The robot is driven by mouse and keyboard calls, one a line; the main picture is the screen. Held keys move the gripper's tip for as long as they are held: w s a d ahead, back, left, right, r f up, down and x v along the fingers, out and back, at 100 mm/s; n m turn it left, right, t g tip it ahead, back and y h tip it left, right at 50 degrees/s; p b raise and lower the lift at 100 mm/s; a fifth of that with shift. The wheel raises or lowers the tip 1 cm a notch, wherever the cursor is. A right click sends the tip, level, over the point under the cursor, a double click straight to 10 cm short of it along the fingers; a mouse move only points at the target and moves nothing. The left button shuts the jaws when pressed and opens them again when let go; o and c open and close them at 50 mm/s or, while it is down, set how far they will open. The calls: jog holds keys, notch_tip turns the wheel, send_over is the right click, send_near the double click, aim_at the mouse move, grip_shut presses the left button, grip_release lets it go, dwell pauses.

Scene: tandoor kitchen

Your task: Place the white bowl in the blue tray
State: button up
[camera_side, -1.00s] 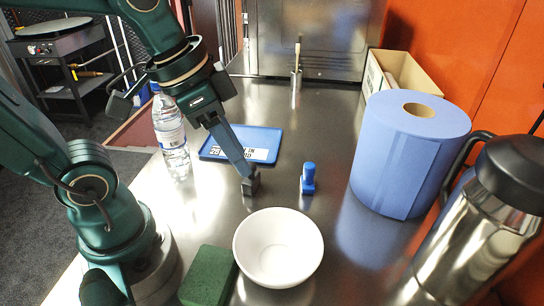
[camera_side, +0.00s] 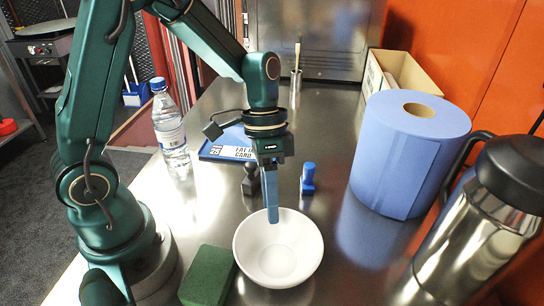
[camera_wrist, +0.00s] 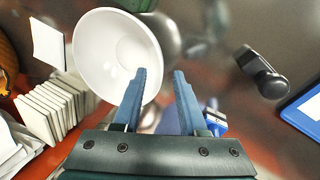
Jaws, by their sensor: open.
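The white bowl (camera_side: 252,262) stands upright and empty on the steel counter at the front middle. It also shows at the upper left in the wrist view (camera_wrist: 90,50). My gripper (camera_side: 272,215) points down at the bowl's far side, its tips overlapping the far rim in the side view; I cannot tell whether they touch it. In the wrist view my gripper (camera_wrist: 160,72) is open and nothing is between its fingers; the left finger overlaps the bowl's rim. The blue tray (camera_side: 206,149) lies flat farther back, partly hidden by my arm. Its edge shows at the wrist view's right (camera_wrist: 303,112).
A black stamp (camera_side: 251,182) and a blue stamp (camera_side: 308,180) stand between bowl and tray. A green sponge (camera_side: 208,275) lies left of the bowl. A water bottle (camera_side: 171,130) stands left of the tray. A blue paper roll (camera_side: 405,160) and steel jug (camera_side: 470,235) stand right.

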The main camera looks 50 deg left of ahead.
aim_at(278, 253)
jog(key=shift+x, duration=1.2)
grip_shut()
dwell(0.6)
